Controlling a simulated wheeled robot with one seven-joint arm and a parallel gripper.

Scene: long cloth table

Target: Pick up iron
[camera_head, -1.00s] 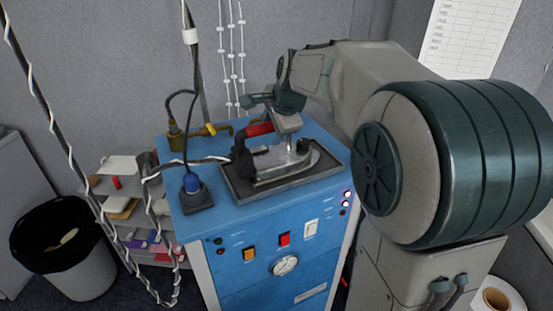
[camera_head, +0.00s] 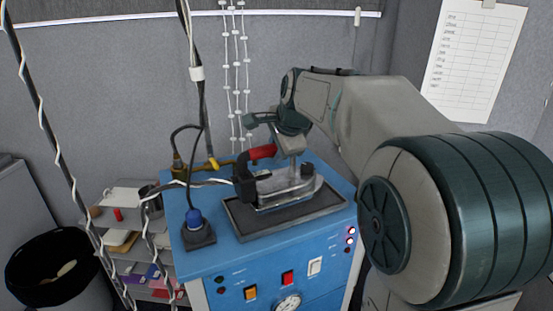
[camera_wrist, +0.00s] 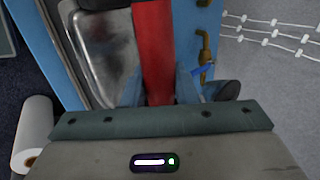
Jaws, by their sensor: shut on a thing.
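The iron (camera_head: 282,190) has a metal body, a black rear part and a red handle (camera_head: 263,152). It is above the dark tray (camera_head: 240,230) on the blue machine and looks slightly raised, roughly level; the exact gap is hard to tell. My gripper (camera_head: 291,160) reaches down to it from behind and is shut on the handle. In the wrist view the red handle (camera_wrist: 152,50) runs between the two fingers (camera_wrist: 156,90), with the metal body (camera_wrist: 105,55) to its left. The fingertips are partly hidden by the iron in the head view.
A blue-capped fitting (camera_head: 194,220) stands left of the tray, and brass piping (camera_head: 180,170) lies behind. Hanging white-beaded cords (camera_head: 235,80) are at the back. A bin (camera_head: 60,270) and a shelf (camera_head: 125,240) are at left.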

